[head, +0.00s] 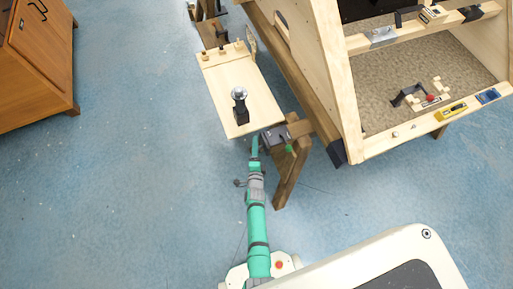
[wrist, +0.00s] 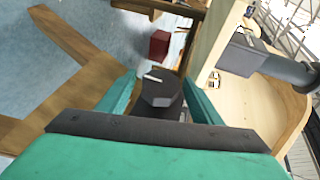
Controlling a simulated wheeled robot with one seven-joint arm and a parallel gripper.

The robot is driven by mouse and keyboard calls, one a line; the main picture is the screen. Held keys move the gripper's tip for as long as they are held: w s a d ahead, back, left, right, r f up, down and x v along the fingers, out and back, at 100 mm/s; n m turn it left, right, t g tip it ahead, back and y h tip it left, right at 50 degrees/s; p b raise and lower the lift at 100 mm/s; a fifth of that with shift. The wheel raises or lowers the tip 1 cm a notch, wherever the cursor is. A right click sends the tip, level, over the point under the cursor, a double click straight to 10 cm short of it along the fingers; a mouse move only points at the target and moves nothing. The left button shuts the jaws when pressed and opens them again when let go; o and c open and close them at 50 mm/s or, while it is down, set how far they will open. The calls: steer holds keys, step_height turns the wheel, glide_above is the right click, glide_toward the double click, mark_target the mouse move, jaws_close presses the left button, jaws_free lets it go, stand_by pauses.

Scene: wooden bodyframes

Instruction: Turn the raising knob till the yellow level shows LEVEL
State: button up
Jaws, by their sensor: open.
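A dark knob (wrist: 158,92) with a white pointer line on its top stands between the two teal fingers of my gripper (wrist: 160,79) in the wrist view. The fingers are open, one on each side of the knob, with a gap visible around its top. I cannot tell whether they touch it lower down. In the head view my gripper (head: 255,146) is beside a dark block at the corner of the wooden frame; the knob is not clear there. The yellow level (head: 452,110) lies on the frame's front board at the right. Its reading is too small to make out.
A wooden board (head: 222,84) with a dark post and silver ball is just beyond my gripper. The large wooden frame (head: 375,143) stands to the right. A brown cabinet (head: 38,60) is at the left. Blue floor (head: 130,180) is clear between.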

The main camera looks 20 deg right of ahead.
steer(key=c, duration=1.1)
steer(key=shift+s+d+f+g, duration=0.2)
steer(key=shift+s+d+g, duration=0.05)
steer(key=shift+d+g, duration=0.15)
steer(key=shift+s+f, duration=0.1)
steer(key=shift+a+g, duration=0.1)
steer(key=shift+g, duration=0.2)
steer(key=shift+w+a, duration=0.2)
steer(key=shift+a, duration=0.15)
steer(key=o, duration=1.1)
steer(key=shift+w, duration=0.1)
